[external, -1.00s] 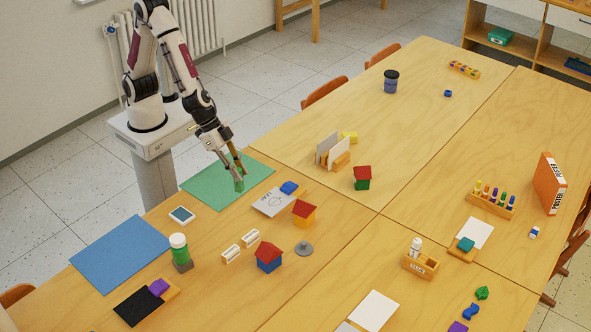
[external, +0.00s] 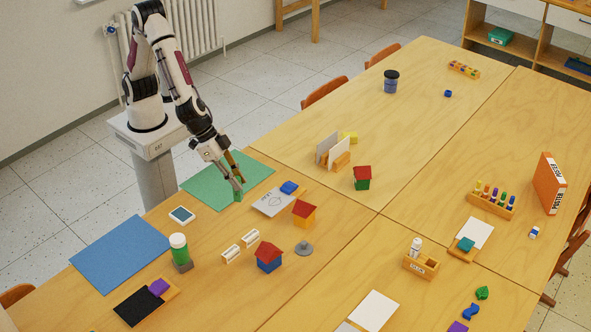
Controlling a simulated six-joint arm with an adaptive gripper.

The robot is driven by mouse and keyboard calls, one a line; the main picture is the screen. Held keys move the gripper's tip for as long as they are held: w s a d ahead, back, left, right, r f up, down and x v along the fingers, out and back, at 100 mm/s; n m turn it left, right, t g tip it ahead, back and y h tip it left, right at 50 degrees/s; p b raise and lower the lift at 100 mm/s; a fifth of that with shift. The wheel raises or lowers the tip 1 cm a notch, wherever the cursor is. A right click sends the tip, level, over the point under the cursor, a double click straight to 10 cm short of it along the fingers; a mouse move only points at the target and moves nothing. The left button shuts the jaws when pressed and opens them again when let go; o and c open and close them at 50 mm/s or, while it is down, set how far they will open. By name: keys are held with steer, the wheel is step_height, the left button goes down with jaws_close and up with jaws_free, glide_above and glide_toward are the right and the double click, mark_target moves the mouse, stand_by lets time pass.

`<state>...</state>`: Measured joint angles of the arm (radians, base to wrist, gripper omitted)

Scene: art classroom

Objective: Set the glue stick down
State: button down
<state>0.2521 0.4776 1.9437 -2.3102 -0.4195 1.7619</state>
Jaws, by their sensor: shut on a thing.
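My gripper (external: 238,186) is over the right part of the green mat (external: 212,183), fingers pointing down. It is shut on a small green object (external: 238,195), which is partly hidden by the fingers. The object is low over the mat or touching it; I cannot tell which. It is too small and too covered to tell if it is a glue stick. A white stick with a grey cap (external: 416,243), like a glue stick, stands upright in a wooden holder (external: 421,267) far to the right of my gripper.
Small toy houses (external: 304,214) stand further right. The mat's left part is bare.

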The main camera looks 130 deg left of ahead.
mark_target(238, 194)
steer(key=shift+f, duration=2.95)
steer(key=shift+f, duration=2.05)
steer(key=shift+f, duration=0.15)
steer(key=c, duration=1.9)
jaws_free()
steer(key=shift+r, duration=0.2)
